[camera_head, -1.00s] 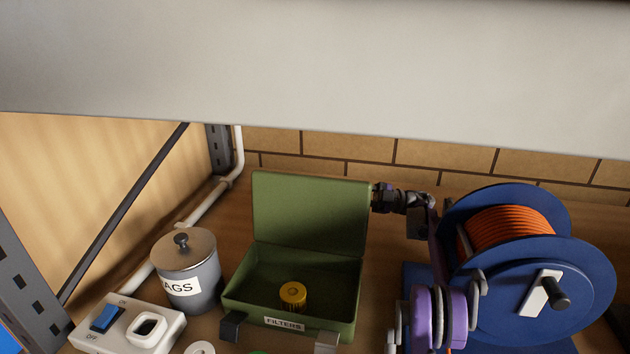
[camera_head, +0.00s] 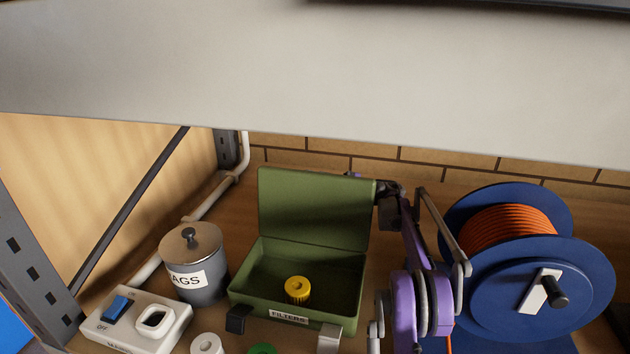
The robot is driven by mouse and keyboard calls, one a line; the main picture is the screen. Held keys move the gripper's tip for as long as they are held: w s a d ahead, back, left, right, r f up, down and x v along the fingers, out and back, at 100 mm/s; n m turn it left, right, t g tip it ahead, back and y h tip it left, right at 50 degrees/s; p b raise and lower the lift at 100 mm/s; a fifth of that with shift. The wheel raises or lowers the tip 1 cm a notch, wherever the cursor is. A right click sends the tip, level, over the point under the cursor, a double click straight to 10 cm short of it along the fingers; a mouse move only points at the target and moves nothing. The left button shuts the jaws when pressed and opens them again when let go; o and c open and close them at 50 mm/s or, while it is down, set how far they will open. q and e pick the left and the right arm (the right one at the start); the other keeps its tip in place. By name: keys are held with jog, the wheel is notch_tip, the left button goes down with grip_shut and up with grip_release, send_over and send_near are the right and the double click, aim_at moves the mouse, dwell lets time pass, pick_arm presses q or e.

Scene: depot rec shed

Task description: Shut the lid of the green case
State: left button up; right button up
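The green case (camera_head: 344,310) stands on the shelf with its lid (camera_head: 314,210) open and standing up at the back. A "FILTERS" label is on its front, and a yellow knobbed piece (camera_head: 298,290) lies inside. Two latches, one dark (camera_head: 236,319) and one light (camera_head: 329,338), show at the front. My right gripper (camera_head: 386,194) is at the lid's right edge, partly behind it. Its fingertips are hidden by the lid, so I cannot tell whether they touch it or are open. My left gripper is not in view.
A grey "AGS" canister (camera_head: 195,265) and a white switch box (camera_head: 136,322) stand left of the case. A blue reel with orange cord (camera_head: 520,280) stands close on the right, beside my purple arm. A pale shelf edge (camera_head: 300,75) crosses above.

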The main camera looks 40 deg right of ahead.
jog(key=shift+c, duration=0.3)
grip_shut()
dwell(1.1)
